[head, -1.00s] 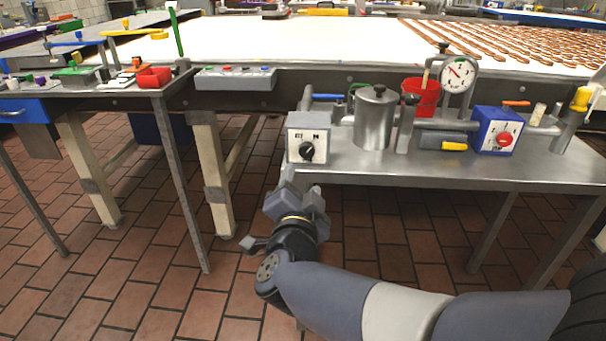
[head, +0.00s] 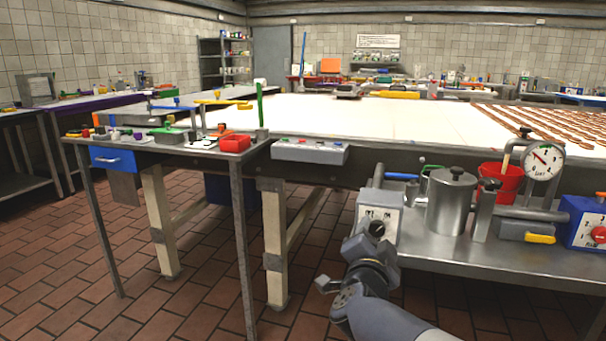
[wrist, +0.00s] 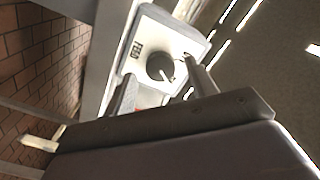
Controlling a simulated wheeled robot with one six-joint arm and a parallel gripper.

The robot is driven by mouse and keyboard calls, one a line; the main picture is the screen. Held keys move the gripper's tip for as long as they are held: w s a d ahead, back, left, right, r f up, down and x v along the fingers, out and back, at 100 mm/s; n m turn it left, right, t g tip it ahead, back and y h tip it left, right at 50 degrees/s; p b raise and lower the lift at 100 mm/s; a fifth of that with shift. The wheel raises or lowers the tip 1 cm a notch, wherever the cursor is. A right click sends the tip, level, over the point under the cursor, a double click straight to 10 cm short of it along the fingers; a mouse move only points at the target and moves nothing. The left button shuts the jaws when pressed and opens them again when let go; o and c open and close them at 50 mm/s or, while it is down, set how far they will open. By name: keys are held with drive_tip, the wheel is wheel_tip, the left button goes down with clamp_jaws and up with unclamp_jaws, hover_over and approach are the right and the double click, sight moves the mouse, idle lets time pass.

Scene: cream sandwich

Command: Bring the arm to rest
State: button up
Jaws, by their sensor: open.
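My gripper (head: 372,246) is in the lower middle of the head view, in front of the low steel shelf. It is open, and I see nothing held between its fingers. A pale control box (head: 392,216) with a black knob stands on the shelf's left end, just beyond the gripper. In the wrist view the two fingers (wrist: 162,88) are spread, with the box (wrist: 138,50) and its round dark knob (wrist: 160,67) beyond them. I cannot tell the exact gap between fingers and box.
The steel shelf (head: 480,256) also holds a metal pot (head: 451,205), a red bucket (head: 507,184), a gauge (head: 543,160) and a blue box (head: 583,224). A side table (head: 190,150) with small tools stands to the left.

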drive_tip(key=shift+x, duration=0.9)
drive_tip(key=shift+r, duration=0.1)
drive_tip(key=shift+s+a, duration=0.1)
